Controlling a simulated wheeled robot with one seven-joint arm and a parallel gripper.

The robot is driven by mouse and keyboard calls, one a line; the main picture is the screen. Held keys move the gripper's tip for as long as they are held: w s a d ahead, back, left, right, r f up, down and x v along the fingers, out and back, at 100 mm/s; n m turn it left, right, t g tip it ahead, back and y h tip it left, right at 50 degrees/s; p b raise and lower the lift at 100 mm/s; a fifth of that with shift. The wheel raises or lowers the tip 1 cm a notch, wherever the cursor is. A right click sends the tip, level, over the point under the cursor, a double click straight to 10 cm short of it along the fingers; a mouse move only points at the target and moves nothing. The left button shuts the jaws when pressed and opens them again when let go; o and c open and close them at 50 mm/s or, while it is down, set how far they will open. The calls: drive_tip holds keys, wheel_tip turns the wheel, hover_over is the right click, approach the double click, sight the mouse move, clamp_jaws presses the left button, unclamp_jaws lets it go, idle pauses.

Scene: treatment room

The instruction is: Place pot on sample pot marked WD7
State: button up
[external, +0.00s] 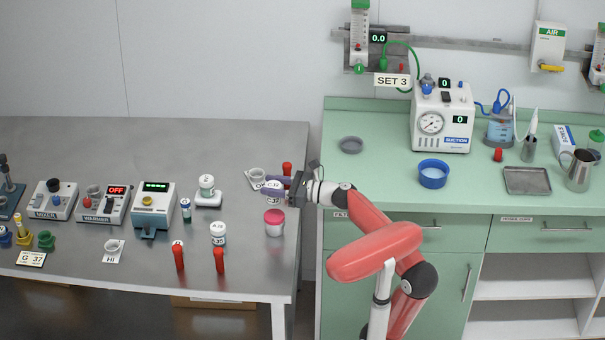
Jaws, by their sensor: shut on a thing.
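Other pots stand on the table: one with a pink-red lid (274,217) just in front of the gripper, a white one marked like A.35 (218,232), and a white-capped one (206,184) on a white block. I cannot read WD7 on any pot.
A grey cup on a labelled card (257,176) and a red-capped item (287,168) are close beside the gripper. Two red tubes (219,259) stand near the front edge. Mixer and warmer units (103,203) are at left. A green counter (380,170) is at right.

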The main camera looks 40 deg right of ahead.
sight(274, 199)
drive_tip(key=shift+f+b, duration=0.6)
drive_tip(key=shift+f, duration=1.8)
drive_tip(key=shift+f, duration=0.1)
drive_tip(key=o, duration=1)
drive_tip(key=v, duration=1.2)
